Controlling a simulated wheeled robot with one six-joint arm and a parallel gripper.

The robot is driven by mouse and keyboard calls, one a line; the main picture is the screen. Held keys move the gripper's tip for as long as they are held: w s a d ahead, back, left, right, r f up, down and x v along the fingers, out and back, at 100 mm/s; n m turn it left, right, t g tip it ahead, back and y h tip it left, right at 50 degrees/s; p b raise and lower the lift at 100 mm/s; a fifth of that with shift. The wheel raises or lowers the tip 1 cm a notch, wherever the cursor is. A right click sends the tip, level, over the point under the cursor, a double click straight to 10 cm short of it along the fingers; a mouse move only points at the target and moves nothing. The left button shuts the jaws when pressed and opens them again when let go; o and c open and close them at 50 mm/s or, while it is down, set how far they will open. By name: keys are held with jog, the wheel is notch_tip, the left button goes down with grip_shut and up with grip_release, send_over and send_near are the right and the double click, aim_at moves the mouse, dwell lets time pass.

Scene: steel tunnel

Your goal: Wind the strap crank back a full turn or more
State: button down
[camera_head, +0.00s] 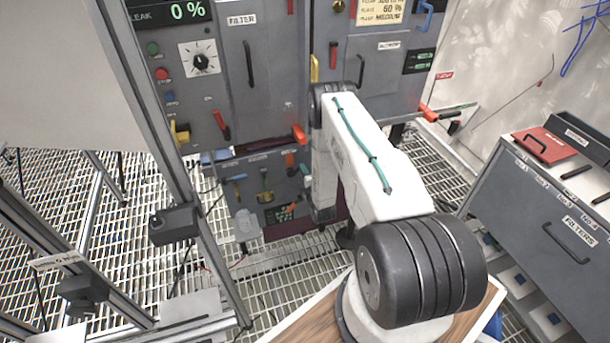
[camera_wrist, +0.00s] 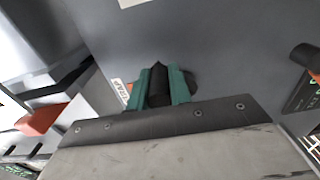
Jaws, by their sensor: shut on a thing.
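In the wrist view the strap crank's black grip (camera_wrist: 158,88) stands out from a grey panel. The two green fingers of my gripper (camera_wrist: 160,92) are on either side of it and closed on it. A small white label (camera_wrist: 120,90) with partly visible letters, seemingly ending in "TRAP", is beside the left finger. The rest of the crank is hidden behind the fingers and the dark edge of my gripper. In the head view my white arm reaches down to the lower cabinet front and hides the crank and my gripper.
In the wrist view a red-orange part (camera_wrist: 42,118) is at left and a black knob (camera_wrist: 303,52) at upper right. A metal-frame post (camera_head: 185,170) stands left; a grey drawer cabinet (camera_head: 545,215) stands right.

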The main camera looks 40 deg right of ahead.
jog(key=n, duration=0.2)
jog(key=a+r+n, duration=0.1)
jog(key=shift+w+a+r+n, duration=0.1)
jog(key=shift+w+n, duration=0.1)
jog(key=shift+n, duration=0.2)
jog(key=n, duration=0.1)
jog(key=a+n, duration=0.1)
jog(key=n, duration=0.1)
jog(key=r+n, duration=0.1)
jog(key=shift+w+a+n, duration=0.3)
jog(key=shift+a, duration=0.05)
jog(key=n, duration=0.1)
jog(key=a+n, duration=0.1)
jog(key=n, duration=0.2)
jog(key=shift+w+a, duration=0.3)
jog(key=shift+a, duration=0.05)
jog(key=shift+w+a+f+n, duration=0.15)
jog(key=shift+a+n, duration=0.2)
jog(key=shift+n, duration=0.65)
jog(key=shift+w+a+f+n, duration=0.1)
jog(key=shift+a+n, duration=0.2)
jog(key=shift+n, duration=0.7)
jog(key=c, duration=1.3)
grip_release()
jog(key=v, duration=0.7)
jog(key=shift+s+a, duration=0.15)
jog(key=shift+s, duration=0.25)
